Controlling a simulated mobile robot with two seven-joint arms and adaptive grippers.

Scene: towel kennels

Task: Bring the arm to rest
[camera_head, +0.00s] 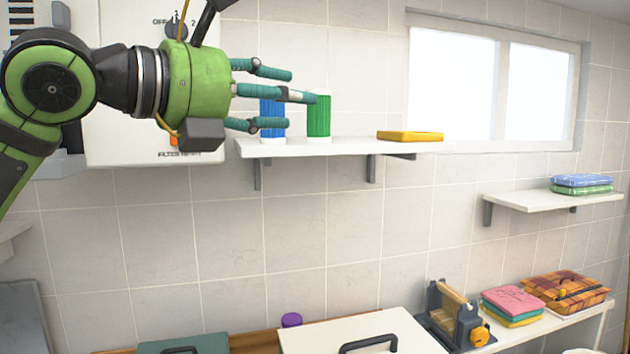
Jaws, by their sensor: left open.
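My left arm (52,90) comes in from the left, green and black. Its gripper (297,99) points right with its teal fingers spread open. No object shows held between the fingers. The gripper is in front of the wall shelf (345,148) in the picture. A blue cylinder (272,109) and a green cylinder (319,122) stand upright on that shelf, partly covered by the fingers. I cannot tell whether a fingertip touches the green cylinder. My right gripper does not show.
A yellow folded cloth (410,136) lies on the same shelf. A right shelf (540,201) holds blue and green folded cloths (581,184). A white panel (120,130) is behind my arm.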

